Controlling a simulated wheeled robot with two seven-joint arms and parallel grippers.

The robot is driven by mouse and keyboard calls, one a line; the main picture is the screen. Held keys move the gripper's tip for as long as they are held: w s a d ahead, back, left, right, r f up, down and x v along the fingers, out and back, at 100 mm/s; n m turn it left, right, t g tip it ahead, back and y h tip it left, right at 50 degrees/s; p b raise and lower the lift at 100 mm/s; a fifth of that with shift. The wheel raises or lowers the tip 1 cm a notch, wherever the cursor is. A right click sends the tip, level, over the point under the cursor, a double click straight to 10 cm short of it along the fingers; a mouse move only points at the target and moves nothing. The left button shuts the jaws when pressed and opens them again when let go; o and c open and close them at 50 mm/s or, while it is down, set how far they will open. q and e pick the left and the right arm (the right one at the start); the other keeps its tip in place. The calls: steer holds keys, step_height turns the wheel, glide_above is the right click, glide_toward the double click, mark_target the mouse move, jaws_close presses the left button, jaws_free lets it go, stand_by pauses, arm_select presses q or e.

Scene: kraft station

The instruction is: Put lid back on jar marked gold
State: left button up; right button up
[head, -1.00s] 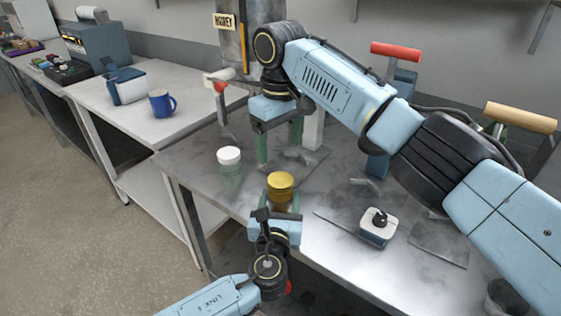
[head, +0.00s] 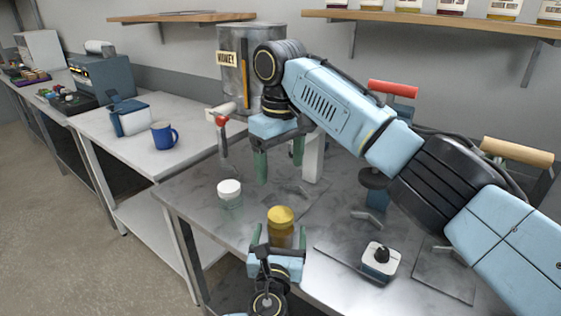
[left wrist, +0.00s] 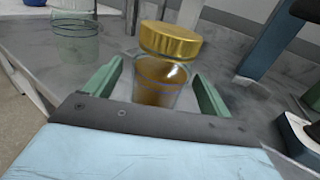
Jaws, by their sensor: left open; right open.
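A jar of amber contents (head: 281,237) stands on the metal table, and it also shows in the left wrist view (left wrist: 160,90). A gold lid (head: 281,216) sits on its mouth; in the left wrist view the lid (left wrist: 170,42) covers the jar's top. My left gripper (head: 279,236) is open, with one green finger on each side of the jar. In the left wrist view gaps show between the fingers and the glass. My right gripper (head: 280,170) is open and empty, fingers down, behind the jar. No marking on the jar is readable.
A clear jar with a white lid (head: 229,192) stands left of the gold-lidded jar. A white-and-blue block with a black knob (head: 380,260) is at right. My right arm crosses above the table. A blue mug (head: 163,135) stands on the left bench.

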arm_select(q)
steer(key=s+a+p, duration=0.1)
steer(key=s, duration=1.2)
steer(key=shift+s+a, duration=0.15)
steer(key=shift+a, duration=0.05)
